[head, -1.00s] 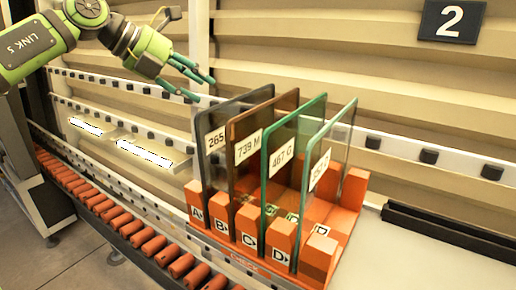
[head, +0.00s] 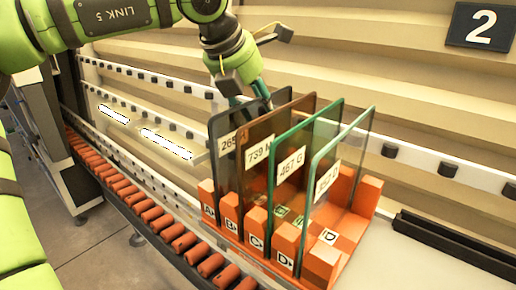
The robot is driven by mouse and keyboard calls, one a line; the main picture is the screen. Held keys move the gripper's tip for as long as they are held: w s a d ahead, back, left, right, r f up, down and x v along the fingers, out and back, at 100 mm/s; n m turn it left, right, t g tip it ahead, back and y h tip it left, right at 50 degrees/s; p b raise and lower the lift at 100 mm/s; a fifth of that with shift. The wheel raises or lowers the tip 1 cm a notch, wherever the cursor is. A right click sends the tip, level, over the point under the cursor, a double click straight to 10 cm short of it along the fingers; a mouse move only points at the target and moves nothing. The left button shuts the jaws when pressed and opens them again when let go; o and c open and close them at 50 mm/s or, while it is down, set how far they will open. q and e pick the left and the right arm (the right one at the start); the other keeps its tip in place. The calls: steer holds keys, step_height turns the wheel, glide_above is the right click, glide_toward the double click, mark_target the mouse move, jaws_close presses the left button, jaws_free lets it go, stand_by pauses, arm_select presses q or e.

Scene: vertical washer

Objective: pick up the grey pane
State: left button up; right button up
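The grey pane (head: 221,172) stands upright in slot A of an orange rack (head: 318,272). It is dark-edged, carries a label starting "26", and is leftmost in the row. My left gripper (head: 248,98) points down from above at the grey pane's top edge. Its fingers are close to that edge, and their tips are partly hidden by the panes. I cannot tell whether they touch or grip it. The brown pane (head: 262,185) stands just to the right in slot B. My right gripper is not in view.
Two green-edged panes stand to the right, one labelled 467 G (head: 292,166) and a clear one (head: 342,180) in slot D. A roller conveyor (head: 165,232) runs along the front. A ribbed wall (head: 420,80) with a rail stands behind.

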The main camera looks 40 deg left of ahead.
arm_select(q)
steer(key=shift+a, duration=0.1)
jaws_close()
steer(key=shift+r, duration=0.15)
steer(key=shift+w, duration=0.1)
